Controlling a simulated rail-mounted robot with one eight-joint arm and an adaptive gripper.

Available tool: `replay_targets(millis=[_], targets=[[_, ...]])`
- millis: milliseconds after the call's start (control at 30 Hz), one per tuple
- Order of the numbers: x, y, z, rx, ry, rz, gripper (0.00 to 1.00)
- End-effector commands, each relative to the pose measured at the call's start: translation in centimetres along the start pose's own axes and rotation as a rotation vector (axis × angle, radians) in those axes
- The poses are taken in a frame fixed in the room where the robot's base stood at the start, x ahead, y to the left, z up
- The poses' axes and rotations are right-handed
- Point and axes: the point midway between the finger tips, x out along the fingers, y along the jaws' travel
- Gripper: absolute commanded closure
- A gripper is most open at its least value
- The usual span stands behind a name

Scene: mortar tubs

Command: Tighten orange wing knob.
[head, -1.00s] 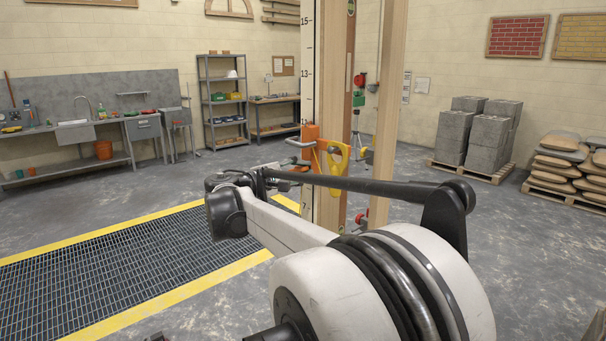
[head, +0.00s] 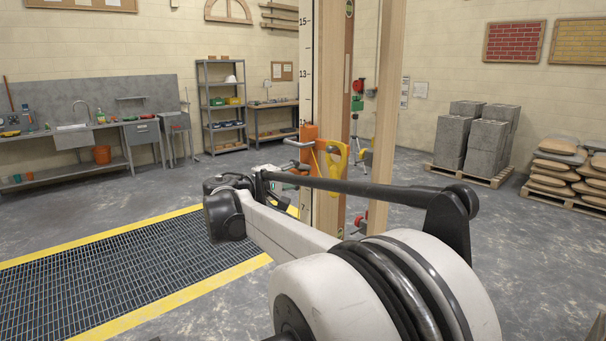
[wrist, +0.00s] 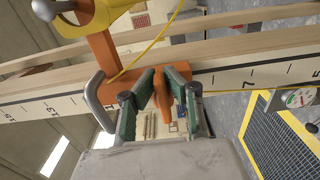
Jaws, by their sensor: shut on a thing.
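In the wrist view my gripper (wrist: 164,80) has its two green-padded fingers on either side of the orange wing knob (wrist: 163,99). It is shut on the knob. The knob joins an orange clamp (wrist: 103,52), which sits on a pale post with a black number scale (wrist: 235,77). In the head view the clamp (head: 309,133) is on the upright post, beyond my arm. The knob and my fingertips cannot be made out there.
A grey bar handle (wrist: 94,95) sticks out close to my left finger. A yellow holder (head: 337,158) with a thin yellow cord is beside the clamp. A second timber post (head: 386,120) stands to the right. A yellow-edged floor grating (head: 110,270) lies left.

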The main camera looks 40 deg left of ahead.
Motion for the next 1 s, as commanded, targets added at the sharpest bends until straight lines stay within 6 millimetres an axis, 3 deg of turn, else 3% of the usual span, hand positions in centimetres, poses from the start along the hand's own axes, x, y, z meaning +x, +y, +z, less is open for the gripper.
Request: replay_targets(millis=[167, 200, 367, 733, 1000], targets=[[-0.2, 0.3, -0.4, -0.001, 0.011, 0.005, 1.0], [-0.2, 0.3, -0.4, -0.001, 0.011, 0.005, 0.89], [-0.2, 0.2, -0.3, -0.001, 0.009, 0.004, 0.71], [-0.9, 0.1, -0.2, -0.001, 0.005, 0.002, 0.71], [-5.8, 0.1, -0.3, -0.001, 0.008, 0.002, 0.71]])
